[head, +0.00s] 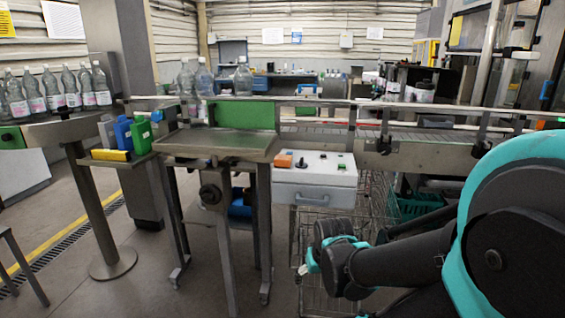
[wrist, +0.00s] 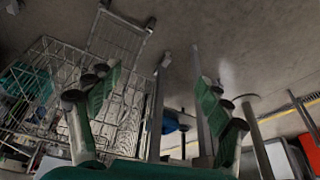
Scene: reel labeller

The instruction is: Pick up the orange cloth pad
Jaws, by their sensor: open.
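I cannot make the pad out in the wrist view. My gripper (head: 310,262) is low in the head view, below the box, a little to the right of the pad and apart from it. In the wrist view its two green-padded fingers (wrist: 160,80) are spread wide with nothing between them.
A steel table (head: 215,147) with a green panel stands left of the box. A side tray holds blue, green and yellow items (head: 125,140). A wire cart (head: 318,230) stands below the box. Bottles (head: 60,90) line the far left. A conveyor (head: 430,153) runs right.

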